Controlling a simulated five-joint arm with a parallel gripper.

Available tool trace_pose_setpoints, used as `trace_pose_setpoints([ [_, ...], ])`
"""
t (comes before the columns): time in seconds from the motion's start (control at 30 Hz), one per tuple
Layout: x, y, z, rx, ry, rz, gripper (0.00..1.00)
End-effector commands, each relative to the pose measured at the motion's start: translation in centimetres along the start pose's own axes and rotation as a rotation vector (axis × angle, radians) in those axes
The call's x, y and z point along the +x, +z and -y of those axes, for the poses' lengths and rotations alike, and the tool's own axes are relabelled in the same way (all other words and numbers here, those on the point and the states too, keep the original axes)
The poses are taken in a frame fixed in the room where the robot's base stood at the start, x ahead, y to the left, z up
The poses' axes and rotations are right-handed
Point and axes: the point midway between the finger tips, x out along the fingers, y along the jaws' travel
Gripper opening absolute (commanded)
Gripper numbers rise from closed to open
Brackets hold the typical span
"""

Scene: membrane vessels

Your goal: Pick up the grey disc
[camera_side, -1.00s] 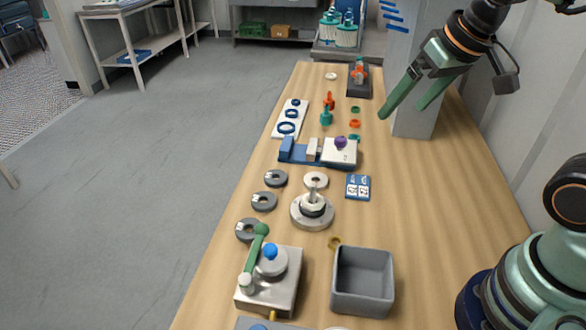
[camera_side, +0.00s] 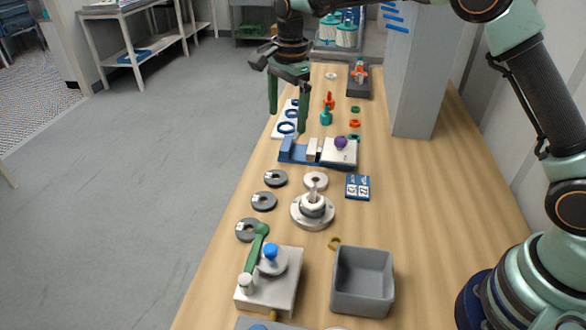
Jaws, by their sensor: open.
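Three dark grey discs with central holes lie in a row along the table's left edge: a far one (camera_side: 283,181), a middle one (camera_side: 271,203) and a near one (camera_side: 242,236). A paler grey-white disc (camera_side: 308,183) lies to the right of the far one. Which of them is the task's disc I cannot tell. My gripper (camera_side: 288,122) points down with its two green fingers apart and nothing between them. It is above the far left of the table, farther back than the discs and touching none of them.
A white plate with blue rings (camera_side: 279,131) shows behind my gripper's fingers. A blue fixture (camera_side: 286,152) stands between my gripper and the discs. A round metal flange (camera_side: 327,221), a clamp block (camera_side: 286,291) and a grey bin (camera_side: 361,306) are nearer.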

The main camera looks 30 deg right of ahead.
Motion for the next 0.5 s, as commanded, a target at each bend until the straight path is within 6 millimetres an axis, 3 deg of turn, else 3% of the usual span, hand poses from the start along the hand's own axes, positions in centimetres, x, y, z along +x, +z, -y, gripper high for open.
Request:
trace_pose_setpoints([
  [0.1,2.9,1.0,1.0,0.111,0.037,-0.004,1.0],
  [0.5,7.7,1.7,1.4,0.22,0.068,-0.011,1.0],
])
